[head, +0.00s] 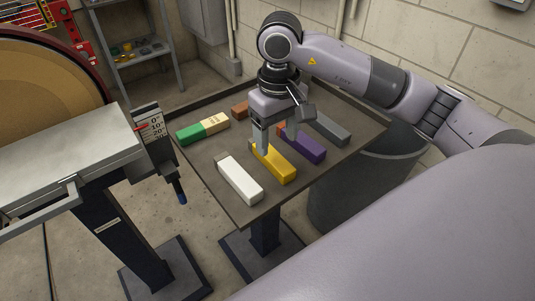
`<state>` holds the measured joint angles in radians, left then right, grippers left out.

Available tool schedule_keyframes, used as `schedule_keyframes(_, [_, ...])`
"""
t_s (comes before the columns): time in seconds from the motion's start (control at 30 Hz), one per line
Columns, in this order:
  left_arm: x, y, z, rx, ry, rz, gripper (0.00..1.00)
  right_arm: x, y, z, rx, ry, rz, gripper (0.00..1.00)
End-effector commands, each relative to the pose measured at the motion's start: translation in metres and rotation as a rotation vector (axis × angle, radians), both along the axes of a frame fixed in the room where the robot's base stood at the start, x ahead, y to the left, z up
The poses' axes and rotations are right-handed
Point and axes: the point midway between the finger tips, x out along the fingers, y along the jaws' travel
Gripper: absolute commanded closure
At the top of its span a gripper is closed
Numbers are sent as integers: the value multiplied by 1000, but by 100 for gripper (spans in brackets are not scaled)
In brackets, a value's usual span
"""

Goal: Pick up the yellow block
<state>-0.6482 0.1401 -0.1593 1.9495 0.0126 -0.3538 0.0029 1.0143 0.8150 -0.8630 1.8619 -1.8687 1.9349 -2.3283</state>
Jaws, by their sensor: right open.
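The yellow block (277,165) lies on the dark table between a white block and a purple block. My right gripper (275,143) is over the table with its fingers pointing down and apart. Its left finger comes down at the far part of the yellow block and hides some of it. Its right finger is near the purple block. I cannot tell whether either finger touches a block. The gripper holds nothing that I can see. My left gripper is out of view.
On the dark table (222,152) also lie a white block (240,180), a purple block (306,146), a green and tan block (203,127), a grey block (328,128) and a brown block (239,108). A sanding machine (80,145) stands left. A grey bin (350,190) stands behind right.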

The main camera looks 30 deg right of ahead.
Motion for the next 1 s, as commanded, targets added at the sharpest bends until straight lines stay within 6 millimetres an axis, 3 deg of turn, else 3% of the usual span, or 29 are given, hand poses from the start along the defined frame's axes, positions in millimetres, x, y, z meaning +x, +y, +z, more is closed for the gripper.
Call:
schedule_keyframes(0.4, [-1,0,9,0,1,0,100,0,6,-48,4,2,0,34])
schedule_keyframes(0.7, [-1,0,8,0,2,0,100,1,6,-53,3,-1,0,34])
schedule_keyframes(0.77, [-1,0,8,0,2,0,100,1,6,-53,3,-1,0,50])
schedule_keyframes(0.9, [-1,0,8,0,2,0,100,1,6,-53,4,-1,0,95])
schedule_keyframes(1.0, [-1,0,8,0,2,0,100,1,6,-52,4,-3,-1,95])
